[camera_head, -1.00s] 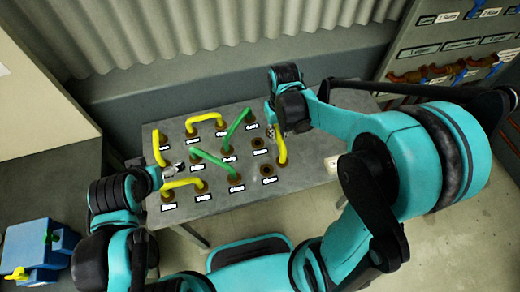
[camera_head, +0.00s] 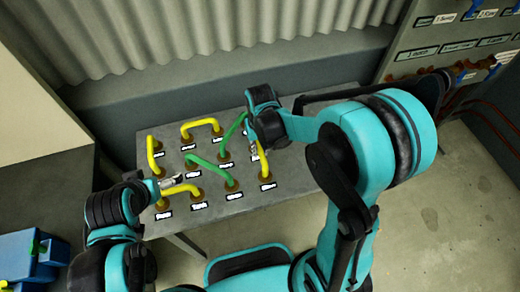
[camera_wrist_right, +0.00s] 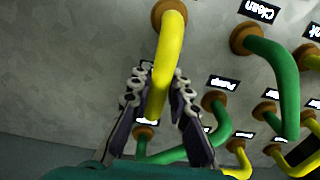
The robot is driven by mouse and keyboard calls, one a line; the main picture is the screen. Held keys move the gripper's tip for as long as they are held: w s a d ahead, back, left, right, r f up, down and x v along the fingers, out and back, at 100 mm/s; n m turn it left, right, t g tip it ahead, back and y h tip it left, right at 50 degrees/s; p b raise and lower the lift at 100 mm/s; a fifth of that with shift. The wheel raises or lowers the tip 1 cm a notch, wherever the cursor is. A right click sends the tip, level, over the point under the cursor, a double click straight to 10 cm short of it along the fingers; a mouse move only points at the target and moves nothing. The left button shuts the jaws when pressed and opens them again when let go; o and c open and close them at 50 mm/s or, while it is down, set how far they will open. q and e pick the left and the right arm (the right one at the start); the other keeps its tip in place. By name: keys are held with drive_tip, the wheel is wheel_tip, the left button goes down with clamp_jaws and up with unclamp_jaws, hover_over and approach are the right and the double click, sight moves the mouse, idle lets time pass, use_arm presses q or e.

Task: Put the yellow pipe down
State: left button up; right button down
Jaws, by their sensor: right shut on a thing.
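A yellow pipe (camera_head: 264,165) is in my right gripper (camera_head: 254,150) at the right part of the grey panel table. In the right wrist view the yellow pipe (camera_wrist_right: 172,52) lies between the two fingers of my right gripper (camera_wrist_right: 156,105). One pipe end meets a brown round fitting (camera_wrist_right: 168,12); whether it is fully seated is not clear. The other end is hidden by the fingers. My left gripper (camera_head: 172,181) is at the table's left side, close to another yellow pipe (camera_head: 178,190); its jaw opening is too small to make out.
The table (camera_head: 290,185) carries several labelled brown fittings. Two green pipes (camera_head: 212,170) and other yellow pipes (camera_head: 202,123) stand to the left of my right gripper. A blue box (camera_head: 25,255) is at lower left. The table's right part is bare.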

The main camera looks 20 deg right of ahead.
drive_tip(key=c, duration=1.4)
unclamp_jaws()
drive_tip(key=shift+f, duration=0.15)
drive_tip(key=shift+c, duration=0.2)
drive_tip(key=shift+r, duration=0.2)
wheel_tip(320, 180, up, 11)
drive_tip(key=p, duration=0.4)
drive_tip(key=s+d+r+t, duration=0.4)
drive_tip(key=s+r+t, duration=0.2)
drive_tip(key=s, duration=0.4)
drive_tip(key=shift+s+d+r+t+p, duration=0.2)
drive_tip(key=shift+d+t+p, duration=0.15)
drive_tip(key=shift+t, duration=0.25)
drive_tip(key=shift+w, duration=0.1)
